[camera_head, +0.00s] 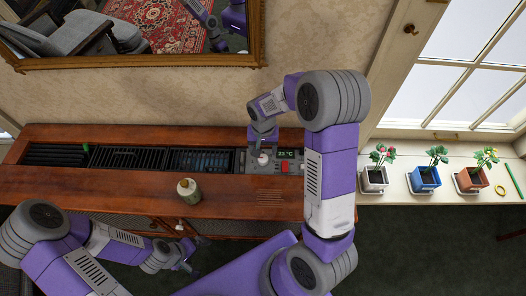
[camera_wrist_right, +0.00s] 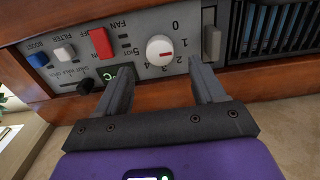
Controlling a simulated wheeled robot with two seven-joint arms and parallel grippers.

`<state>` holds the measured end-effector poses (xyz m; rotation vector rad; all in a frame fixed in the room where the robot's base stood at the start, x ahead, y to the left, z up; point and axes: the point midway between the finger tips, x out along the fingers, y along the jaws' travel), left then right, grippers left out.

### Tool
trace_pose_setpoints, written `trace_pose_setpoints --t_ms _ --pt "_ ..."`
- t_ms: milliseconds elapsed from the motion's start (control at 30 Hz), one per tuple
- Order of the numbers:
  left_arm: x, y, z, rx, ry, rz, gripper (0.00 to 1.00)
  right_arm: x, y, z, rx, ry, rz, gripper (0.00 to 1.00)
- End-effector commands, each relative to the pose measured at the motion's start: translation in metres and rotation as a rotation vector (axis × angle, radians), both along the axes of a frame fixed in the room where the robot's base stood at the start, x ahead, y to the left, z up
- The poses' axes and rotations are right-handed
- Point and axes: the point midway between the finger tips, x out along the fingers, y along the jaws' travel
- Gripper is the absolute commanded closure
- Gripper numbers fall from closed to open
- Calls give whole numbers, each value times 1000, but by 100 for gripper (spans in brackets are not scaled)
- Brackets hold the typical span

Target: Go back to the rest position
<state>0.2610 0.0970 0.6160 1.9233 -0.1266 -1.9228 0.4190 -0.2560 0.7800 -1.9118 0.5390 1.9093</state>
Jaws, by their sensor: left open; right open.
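My right gripper (camera_head: 262,150) is over the control panel (camera_head: 247,166) of the wooden cabinet in the head view. In the right wrist view this gripper (camera_wrist_right: 160,76) is open, its fingers apart below a white round dial (camera_wrist_right: 160,48) with a red mark. Nothing is between the fingers. They overlap the panel in that view, and I cannot tell whether they touch it. The left finger partly covers a green display (camera_wrist_right: 124,72). My left gripper (camera_head: 184,257) is low in front of the cabinet, small in the head view, open, with nothing seen in it.
A red switch (camera_wrist_right: 101,42) is beside the dial. Potted plants in white (camera_head: 374,179), blue (camera_head: 425,179) and terracotta (camera_head: 472,178) pots stand on the window sill. A mirror (camera_head: 190,61) hangs above.

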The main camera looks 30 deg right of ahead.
Motion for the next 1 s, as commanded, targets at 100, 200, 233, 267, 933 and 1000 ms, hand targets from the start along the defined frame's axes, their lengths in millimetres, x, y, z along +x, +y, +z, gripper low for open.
trace_pose_setpoints --t_ms 100,200,233,267,933,1000 --pt "0 0 6 0 0 0 0 0 0 16 0 -1 0 31" --pt "0 0 7 0 0 0 0 0 0 20 1 1 0 31" --pt "0 0 7 0 0 0 0 0 0 20 1 1 0 31" --pt "0 0 7 0 0 0 0 0 0 20 1 1 0 31" --pt "0 0 29 0 0 0 0 0 0 42 1 1 0 31" --pt "0 0 43 0 0 0 0 0 0 56 1 1 0 31"
